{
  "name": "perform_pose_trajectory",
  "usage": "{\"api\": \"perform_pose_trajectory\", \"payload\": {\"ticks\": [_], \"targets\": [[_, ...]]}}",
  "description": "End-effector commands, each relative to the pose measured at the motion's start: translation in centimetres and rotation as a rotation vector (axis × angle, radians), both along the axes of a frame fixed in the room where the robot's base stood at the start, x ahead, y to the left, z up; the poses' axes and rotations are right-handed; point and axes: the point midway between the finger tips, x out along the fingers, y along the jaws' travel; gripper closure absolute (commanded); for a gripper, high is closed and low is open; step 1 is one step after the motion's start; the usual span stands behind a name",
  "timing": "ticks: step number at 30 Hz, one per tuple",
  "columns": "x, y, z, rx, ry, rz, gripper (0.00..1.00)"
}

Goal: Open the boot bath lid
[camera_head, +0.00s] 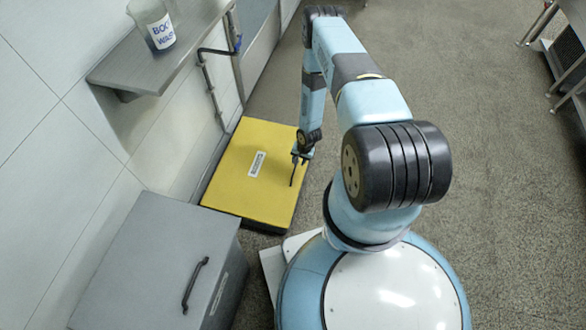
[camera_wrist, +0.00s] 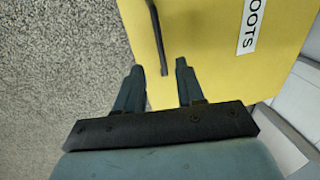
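The boot bath lid is the flat yellow panel (camera_head: 255,185) low on the floor by the wall, lying shut. It has a white label (camera_head: 256,164) and a thin dark handle (camera_head: 292,174) near its right edge. In the wrist view the yellow lid (camera_wrist: 205,30) fills the upper right, its label partly reading "OOTS", and the handle (camera_wrist: 157,38) runs down from the top edge. My gripper (camera_wrist: 158,68) is open and empty; the handle's near end appears between its fingertips. In the head view my gripper (camera_head: 299,157) is over the lid near the handle. Its height above the handle is unclear.
A grey box (camera_head: 155,260) with a black handle stands at the lower left.

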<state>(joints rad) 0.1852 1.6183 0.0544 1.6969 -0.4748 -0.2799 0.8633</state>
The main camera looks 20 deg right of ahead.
Motion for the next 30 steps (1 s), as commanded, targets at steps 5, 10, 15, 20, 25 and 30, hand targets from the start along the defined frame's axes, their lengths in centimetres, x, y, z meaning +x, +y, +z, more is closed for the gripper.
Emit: {"api": "perform_pose_trajectory", "payload": {"ticks": [5, 10, 15, 20, 25, 30], "targets": [[0.2, 0.5, -2.9, 0.0, 0.001, 0.001, 0.62], [0.6, 0.9, -5.3, 0.0, 0.0, 0.0, 0.62], [0.8, 1.2, -7.0, 0.0, 0.0, 0.0, 0.62], [0.9, 1.3, -7.8, -0.001, -0.001, 0.0, 0.62], [0.9, 1.3, -7.9, -0.001, -0.001, 0.001, 0.62], [0.9, 1.4, -7.9, 0.0, 0.0, 0.001, 0.64]]}}
